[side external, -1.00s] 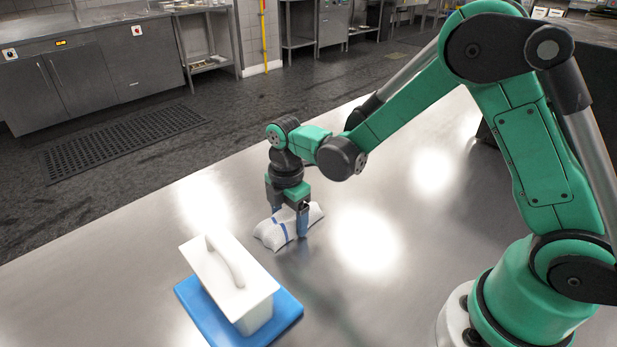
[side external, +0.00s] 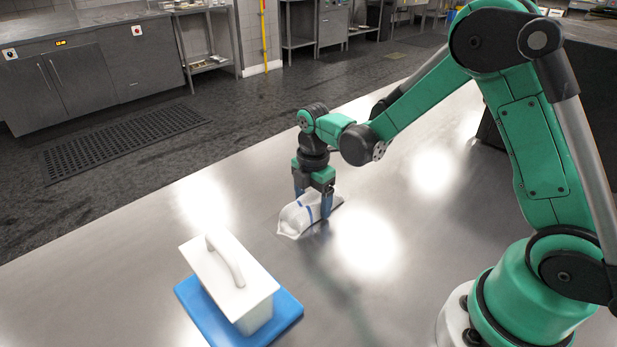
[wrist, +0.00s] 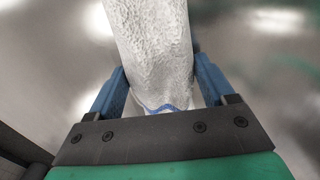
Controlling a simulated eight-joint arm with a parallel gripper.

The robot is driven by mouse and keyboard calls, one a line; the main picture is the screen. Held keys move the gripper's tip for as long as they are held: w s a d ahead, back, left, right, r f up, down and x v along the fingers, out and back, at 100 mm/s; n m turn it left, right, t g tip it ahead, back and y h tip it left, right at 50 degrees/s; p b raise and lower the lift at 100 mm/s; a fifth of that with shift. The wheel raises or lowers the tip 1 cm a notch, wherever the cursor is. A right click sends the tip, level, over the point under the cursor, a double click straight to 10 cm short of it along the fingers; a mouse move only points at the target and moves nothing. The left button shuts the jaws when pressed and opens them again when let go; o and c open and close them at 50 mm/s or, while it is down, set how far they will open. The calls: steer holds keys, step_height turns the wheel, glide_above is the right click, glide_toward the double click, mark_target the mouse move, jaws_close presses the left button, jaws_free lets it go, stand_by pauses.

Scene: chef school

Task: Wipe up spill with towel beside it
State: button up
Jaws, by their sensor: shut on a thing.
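A white towel with blue stripes (side external: 303,215) lies bunched on the steel table (side external: 130,265) near its middle. My gripper (side external: 313,206) points down and is shut on the towel, with one blue finger on each side of it. In the wrist view the towel (wrist: 152,50) fills the space between the two blue fingers (wrist: 158,92), and a blue stripe shows close to the palm. The towel appears to touch the table. I cannot make out a spill; bright light reflections cover parts of the steel, and the towel hides what is under it.
The table's far edge runs diagonally behind my gripper, with dark floor beyond. The steel around the towel is clear.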

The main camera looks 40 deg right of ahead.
mark_target(291, 210)
steer(key=shift+a+f, duration=0.1)
steer(key=shift+a, duration=4.1)
steer(key=shift+d, duration=3.45)
steer(key=shift+d+f, duration=0.1)
steer(key=shift+d, duration=1)
steer(key=shift+d+r, duration=0.2)
steer(key=shift+d, duration=0.15)
steer(key=shift+r, duration=3.95)
steer(key=shift+f, duration=0.2)
